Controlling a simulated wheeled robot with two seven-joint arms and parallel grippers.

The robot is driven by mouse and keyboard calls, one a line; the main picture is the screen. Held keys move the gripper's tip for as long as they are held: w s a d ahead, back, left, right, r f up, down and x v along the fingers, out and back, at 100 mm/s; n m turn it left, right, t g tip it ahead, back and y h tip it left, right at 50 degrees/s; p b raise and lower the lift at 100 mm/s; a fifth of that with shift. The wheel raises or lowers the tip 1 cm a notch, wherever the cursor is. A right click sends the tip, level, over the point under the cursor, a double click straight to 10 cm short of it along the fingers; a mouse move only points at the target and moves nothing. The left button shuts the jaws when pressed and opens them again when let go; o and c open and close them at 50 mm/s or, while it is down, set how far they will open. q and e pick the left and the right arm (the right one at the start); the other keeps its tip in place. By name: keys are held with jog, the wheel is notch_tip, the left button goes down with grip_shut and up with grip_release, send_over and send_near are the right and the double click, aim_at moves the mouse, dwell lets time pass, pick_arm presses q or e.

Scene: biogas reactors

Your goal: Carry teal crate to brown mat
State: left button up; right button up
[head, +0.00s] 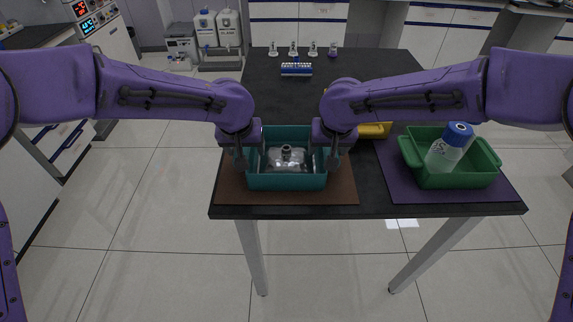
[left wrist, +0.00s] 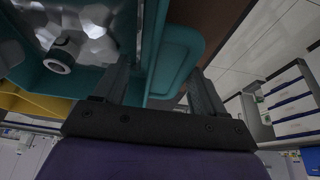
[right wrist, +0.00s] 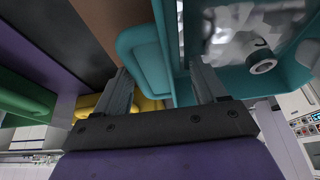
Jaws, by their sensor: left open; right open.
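The teal crate (head: 287,182) sits on the brown mat (head: 340,190) near the front edge of the black table. A clear faceted vessel with a grey neck (head: 287,153) is inside it. My left gripper (head: 241,165) is open at the crate's left end, and in the left wrist view its fingers (left wrist: 165,85) straddle the teal end wall and handle (left wrist: 180,55). My right gripper (head: 332,165) is open at the right end, and in the right wrist view its fingers (right wrist: 163,88) straddle the other handle (right wrist: 145,55). Finger contact with the crate cannot be told.
A green crate (head: 455,181) holding a blue-capped bottle (head: 448,148) stands on a purple mat (head: 400,185) to the right. A yellow container (head: 375,130) is partly hidden behind my right arm. A blue-and-white rack (head: 296,69) and several small bottles stand at the table's back.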

jog(key=shift+d, duration=0.1)
pick_arm(q)
jog(key=v, duration=1.2)
pick_arm(e)
jog(key=v, duration=1.2)
pick_arm(q)
jog(key=shift+f, duration=0.1)
pick_arm(e)
jog(key=shift+s, duration=0.15)
